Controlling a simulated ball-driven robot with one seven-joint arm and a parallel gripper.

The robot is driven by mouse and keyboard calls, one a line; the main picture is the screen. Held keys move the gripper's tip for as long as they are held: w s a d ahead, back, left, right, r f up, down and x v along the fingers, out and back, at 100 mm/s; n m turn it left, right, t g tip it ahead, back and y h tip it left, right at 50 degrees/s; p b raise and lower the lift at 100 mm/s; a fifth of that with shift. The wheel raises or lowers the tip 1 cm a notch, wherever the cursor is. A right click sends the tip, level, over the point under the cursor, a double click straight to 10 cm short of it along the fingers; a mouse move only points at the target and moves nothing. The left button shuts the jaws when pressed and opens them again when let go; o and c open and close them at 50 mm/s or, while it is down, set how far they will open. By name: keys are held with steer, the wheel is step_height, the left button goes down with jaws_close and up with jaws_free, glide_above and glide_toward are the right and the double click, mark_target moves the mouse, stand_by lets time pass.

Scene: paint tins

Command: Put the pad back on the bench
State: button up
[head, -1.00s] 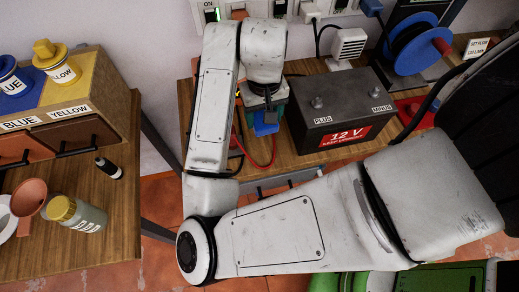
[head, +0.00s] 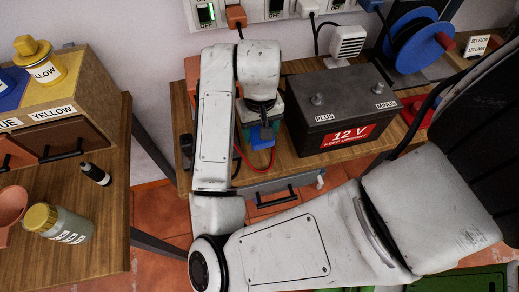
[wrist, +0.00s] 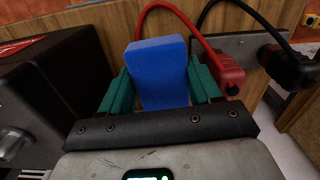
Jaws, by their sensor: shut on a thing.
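The pad is a blue block (wrist: 160,75), held upright between the two teal fingers of my gripper (wrist: 160,92) in the wrist view. In the head view the blue pad (head: 262,140) shows just below my gripper (head: 262,122), left of the black battery. My gripper is shut on the pad. The wooden bench (head: 300,166) lies under the battery and around the gripper. My wrist hides part of the bench there, and I cannot tell whether the pad touches the bench top.
The 12 V battery (head: 340,108) stands close to the right of my gripper. A red clamp (wrist: 225,72) and a black clamp (wrist: 290,68) with cables are near the pad. A bench drawer handle (head: 277,198) is below. A second table with bottles (head: 60,225) is at the left.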

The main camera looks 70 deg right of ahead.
mark_target(260, 154)
step_height(260, 154, down, 8)
steer(key=shift+f, duration=0.15)
stand_by(0.3)
steer(key=shift+f, duration=0.25)
steer(key=o, duration=0.9)
steer(key=shift+r, duration=0.1)
steer(key=r, duration=0.5)
steer(key=r+p, duration=0.1)
steer(key=r, duration=0.4)
steer(key=shift+s+r, duration=0.2)
steer(key=shift+r, duration=0.2)
